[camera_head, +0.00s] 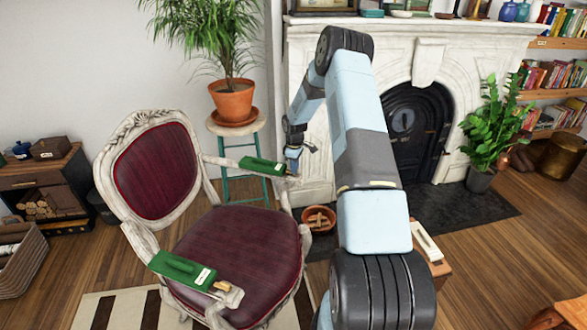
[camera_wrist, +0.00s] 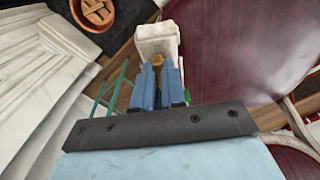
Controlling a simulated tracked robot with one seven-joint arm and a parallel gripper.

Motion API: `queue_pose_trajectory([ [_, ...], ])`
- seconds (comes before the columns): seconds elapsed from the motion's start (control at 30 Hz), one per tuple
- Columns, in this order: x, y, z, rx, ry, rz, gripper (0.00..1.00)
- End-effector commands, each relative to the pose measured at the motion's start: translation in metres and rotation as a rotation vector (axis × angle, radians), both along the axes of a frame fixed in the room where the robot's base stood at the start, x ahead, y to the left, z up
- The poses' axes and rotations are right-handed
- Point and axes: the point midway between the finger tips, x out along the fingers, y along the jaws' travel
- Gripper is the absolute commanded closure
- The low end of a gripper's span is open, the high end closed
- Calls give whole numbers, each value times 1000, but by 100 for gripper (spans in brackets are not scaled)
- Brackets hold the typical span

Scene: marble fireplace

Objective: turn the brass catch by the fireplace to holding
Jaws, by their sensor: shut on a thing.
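A carved off-white armchair with a dark red seat (camera_head: 235,250) has a green panel on each arm. The far arm's panel (camera_head: 262,166) is on the fireplace side. My gripper (camera_head: 293,165) is at the front end of that arm, pointing down. In the wrist view, my gripper's blue fingers (camera_wrist: 159,80) are shut on the small brass catch (camera_wrist: 157,60), beside the whitish arm end (camera_wrist: 157,40). The fingers hide most of this catch, so I cannot tell its turn. A second brass catch (camera_head: 222,286) is on the near arm, beside a white tag.
The marble fireplace (camera_head: 310,180) with a black arched insert (camera_head: 412,125) stands behind. A potted palm (camera_head: 232,100) sits on a teal-legged stool (camera_head: 238,128) behind the chair. A round terracotta dish (camera_head: 319,218) is on the floor beside the chair. A leafy plant (camera_head: 492,130) is at right.

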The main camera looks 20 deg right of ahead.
Motion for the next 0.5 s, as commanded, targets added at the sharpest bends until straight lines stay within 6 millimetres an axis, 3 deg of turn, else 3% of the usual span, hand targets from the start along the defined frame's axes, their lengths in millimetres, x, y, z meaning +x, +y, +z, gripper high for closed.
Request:
queue_pose_trajectory([
  [0.37,3,-1,2,-3,-9,4,100],
  [0.4,3,-1,2,-3,-9,4,86],
  [0.5,2,-1,2,-3,-7,3,76],
])
